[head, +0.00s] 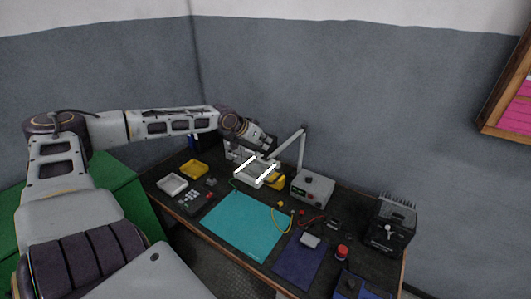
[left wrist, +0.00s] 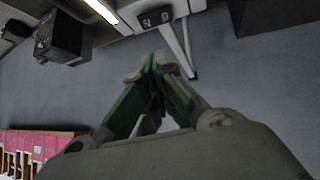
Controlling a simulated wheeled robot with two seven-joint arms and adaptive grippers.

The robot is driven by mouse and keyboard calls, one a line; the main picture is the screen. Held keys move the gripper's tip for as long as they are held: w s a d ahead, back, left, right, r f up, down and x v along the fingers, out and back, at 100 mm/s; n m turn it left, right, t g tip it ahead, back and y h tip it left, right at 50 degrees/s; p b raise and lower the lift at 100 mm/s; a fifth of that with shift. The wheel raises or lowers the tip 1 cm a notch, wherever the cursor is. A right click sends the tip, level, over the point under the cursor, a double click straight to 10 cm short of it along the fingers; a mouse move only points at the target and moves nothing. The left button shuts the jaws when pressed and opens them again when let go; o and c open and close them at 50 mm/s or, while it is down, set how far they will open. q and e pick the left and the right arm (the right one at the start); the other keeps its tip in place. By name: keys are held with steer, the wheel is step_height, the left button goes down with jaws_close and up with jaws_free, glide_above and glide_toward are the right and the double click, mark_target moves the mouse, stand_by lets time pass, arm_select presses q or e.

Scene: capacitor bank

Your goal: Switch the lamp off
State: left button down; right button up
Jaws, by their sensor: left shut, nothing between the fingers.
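The lamp (head: 256,169) hangs over the back of the workbench on a jointed pale arm and post. Two bright white tubes show on its head, so it is lit. In the left wrist view a glowing strip (left wrist: 101,11) and the pale lamp arm (left wrist: 173,45) show at the top. A small dark panel with two marks (left wrist: 155,18) shows beside them; I cannot tell whether it is the switch. My left gripper (head: 268,146) is just behind and above the lamp head, and its green-padded fingers (left wrist: 155,72) are shut and empty. Contact with the lamp cannot be made out. My right gripper is not in view.
A grey instrument box (head: 312,187) stands right of the lamp, and a black finned unit (head: 391,224) at the right end. A teal mat (head: 246,226) lies in front. Yellow (head: 194,168) and white (head: 172,184) trays sit left. Walls close in the back.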

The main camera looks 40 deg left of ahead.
mark_target(265, 159)
arm_select(q)
steer(key=shift+s+d+f, duration=0.1)
steer(key=shift+d+f, duration=0.05)
steer(key=shift+f, duration=0.7)
steer(key=shift+d+f, duration=0.1)
steer(key=shift+f, duration=1)
steer(key=shift+d+f, duration=0.1)
steer(key=shift+d+f+b, duration=0.25)
steer(key=shift+f+b, duration=0.15)
steer(key=shift+b, duration=0.6)
steer(key=shift+s, duration=0.15)
steer(key=shift+f, duration=0.1)
steer(key=shift+a, duration=0.2)
